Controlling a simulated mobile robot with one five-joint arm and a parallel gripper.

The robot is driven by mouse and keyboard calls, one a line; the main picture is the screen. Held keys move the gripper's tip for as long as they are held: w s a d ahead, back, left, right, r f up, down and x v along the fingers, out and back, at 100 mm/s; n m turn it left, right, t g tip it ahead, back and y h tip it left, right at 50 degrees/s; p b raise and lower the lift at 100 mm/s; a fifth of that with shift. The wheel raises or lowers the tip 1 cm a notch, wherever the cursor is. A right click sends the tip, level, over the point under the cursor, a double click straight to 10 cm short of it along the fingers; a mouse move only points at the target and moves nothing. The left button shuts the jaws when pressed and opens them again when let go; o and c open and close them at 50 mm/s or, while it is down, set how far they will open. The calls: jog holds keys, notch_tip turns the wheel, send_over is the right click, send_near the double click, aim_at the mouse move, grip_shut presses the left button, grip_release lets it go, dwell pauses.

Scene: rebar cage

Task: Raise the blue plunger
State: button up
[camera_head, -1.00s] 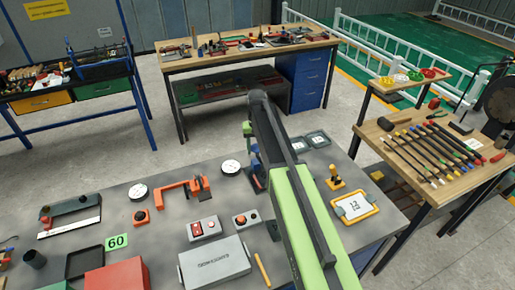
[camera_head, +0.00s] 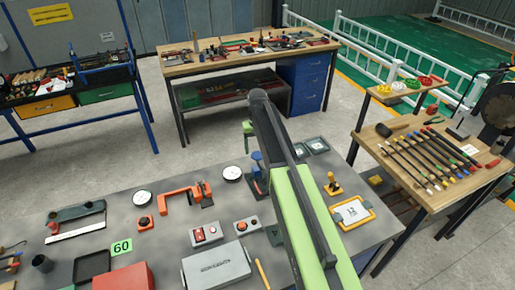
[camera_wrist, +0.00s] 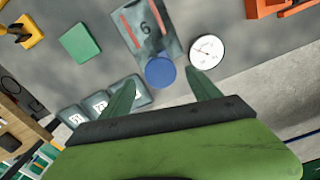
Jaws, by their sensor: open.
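The blue plunger shows in the wrist view as a round blue top (camera_wrist: 160,72) on a grey base plate (camera_wrist: 139,28) with red strips and a dark mark. In the head view the blue plunger (camera_head: 257,158) stands just left of my green arm, which partly hides its base. My gripper (camera_wrist: 163,88) shows two green fingers spread apart in the wrist view. The blue top lies between and just beyond the fingertips, with nothing held. I cannot tell how high the fingers are above it. In the head view the fingers are mostly hidden behind my arm.
A round white dial (camera_wrist: 207,51) lies close by the plunger. Grey square switches (camera_wrist: 98,102) and a green block (camera_wrist: 80,43) sit on the other side. An orange clamp (camera_head: 186,194), a yellow joystick (camera_head: 333,184) and a grey case (camera_head: 217,264) are on the same table.

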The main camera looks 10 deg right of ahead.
notch_tip(320, 180, up, 13)
jog(key=p, duration=1.1)
jog(key=shift+f, duration=0.15)
jog(key=f+b, duration=0.3)
jog(key=s+f+b, duration=0.1)
jog(key=f+b, duration=0.3)
jog(key=shift+s+f, duration=0.15)
jog(key=shift+s, duration=0.05)
jog(key=s+f+b, duration=0.6)
jog(key=s, duration=0.5)
jog(key=s+f+b, duration=0.7)
jog(key=s, duration=0.5)
jog(key=shift+s, duration=0.25)
